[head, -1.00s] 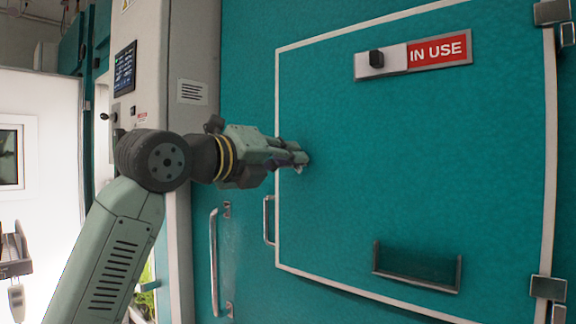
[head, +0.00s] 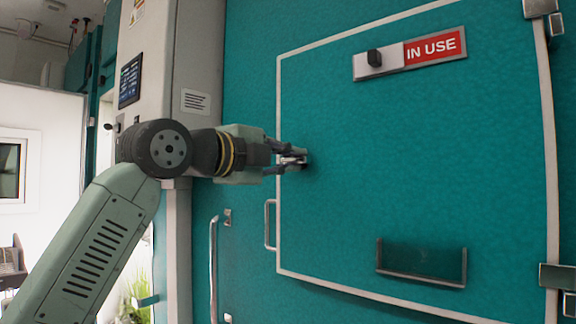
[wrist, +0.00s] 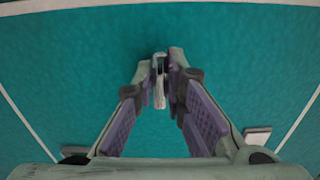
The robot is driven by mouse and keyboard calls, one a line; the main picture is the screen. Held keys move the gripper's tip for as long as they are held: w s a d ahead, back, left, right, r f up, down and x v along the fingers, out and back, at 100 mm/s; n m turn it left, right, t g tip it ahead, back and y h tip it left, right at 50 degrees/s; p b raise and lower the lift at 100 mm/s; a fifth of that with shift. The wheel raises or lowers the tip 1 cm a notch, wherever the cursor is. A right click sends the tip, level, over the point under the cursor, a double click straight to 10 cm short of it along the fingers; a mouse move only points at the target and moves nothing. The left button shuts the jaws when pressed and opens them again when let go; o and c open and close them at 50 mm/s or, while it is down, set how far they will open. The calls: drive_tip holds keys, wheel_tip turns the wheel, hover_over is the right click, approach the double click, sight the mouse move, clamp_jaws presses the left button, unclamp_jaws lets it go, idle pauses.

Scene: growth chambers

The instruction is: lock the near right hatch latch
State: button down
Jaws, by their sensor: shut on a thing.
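The teal hatch (head: 400,170), outlined by a pale border, is closed in the chamber front. A small metal latch (head: 295,160) is at its left edge, mostly hidden by my fingers in the head view. My gripper (head: 291,158) reaches it from the left, with one finger above and one below. In the wrist view my gripper (wrist: 161,82) is shut on the latch (wrist: 159,84), a small pale metal lever between the fingertips. Its exact angle to the hatch edge is hard to tell.
A vertical handle bar (head: 213,265) and a smaller handle (head: 268,224) are below my gripper. The hatch carries an "IN USE" slider sign (head: 410,54) and a metal holder (head: 421,266). Hinges (head: 556,277) are at right. A grey column (head: 195,60) stands behind my arm.

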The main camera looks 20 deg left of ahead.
drive_tip(key=shift+n, duration=0.3)
drive_tip(key=c, duration=1.6)
unclamp_jaws()
drive_tip(key=shift+c, duration=0.2)
drive_tip(key=v, duration=1.2)
